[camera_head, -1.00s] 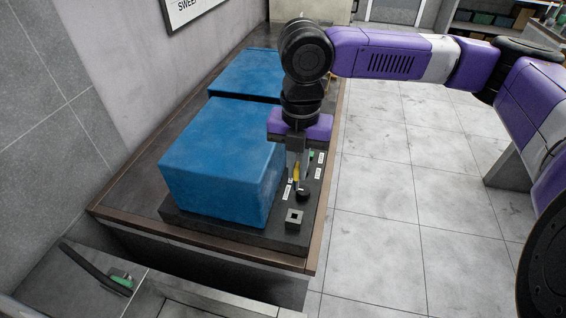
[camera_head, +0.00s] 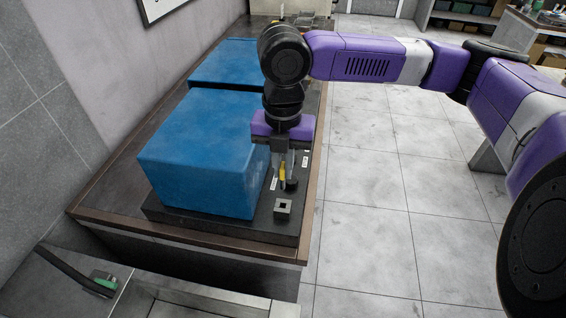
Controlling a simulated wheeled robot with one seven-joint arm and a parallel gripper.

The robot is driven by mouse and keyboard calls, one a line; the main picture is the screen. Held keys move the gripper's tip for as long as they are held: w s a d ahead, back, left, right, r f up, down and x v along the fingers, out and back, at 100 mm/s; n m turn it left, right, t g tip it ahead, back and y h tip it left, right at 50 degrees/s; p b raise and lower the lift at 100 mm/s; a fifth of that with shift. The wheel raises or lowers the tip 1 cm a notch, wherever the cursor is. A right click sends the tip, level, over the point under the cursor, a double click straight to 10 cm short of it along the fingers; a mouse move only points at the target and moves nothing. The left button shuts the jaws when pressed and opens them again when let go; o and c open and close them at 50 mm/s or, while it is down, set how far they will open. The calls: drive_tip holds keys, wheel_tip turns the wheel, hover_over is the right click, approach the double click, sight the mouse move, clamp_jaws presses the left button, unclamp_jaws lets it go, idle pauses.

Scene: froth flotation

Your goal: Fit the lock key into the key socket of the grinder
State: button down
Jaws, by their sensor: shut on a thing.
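The grinder is a large blue box (camera_head: 200,155) on a dark base plate (camera_head: 185,218). The key socket (camera_head: 283,209), a small grey square block with a dark square hole, stands on the front right of that plate. My gripper (camera_head: 283,178) points down above the plate's right strip, just behind the socket in the picture. It is shut on the lock key (camera_head: 282,174), of which a narrow yellow part shows between the fingers. The key is apart from the socket. Its lower end is hard to make out against the dark plate.
A black knob (camera_head: 292,184) stands close to the right of my gripper's fingertips. White labels (camera_head: 305,161) lie on the plate's right strip. A second blue box (camera_head: 222,63) stands behind. The floor to the right of the bench is clear.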

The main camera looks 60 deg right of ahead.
drive_tip(key=shift+f+b, duration=0.4)
drive_tip(key=shift+f, duration=0.5)
drive_tip(key=shift+f+b, duration=2.95)
drive_tip(key=shift+f, duration=1.4)
idle(1.0)
drive_tip(key=c, duration=1.4)
unclamp_jaws()
drive_tip(key=shift+r, duration=0.1)
drive_tip(key=shift+r, duration=3.9)
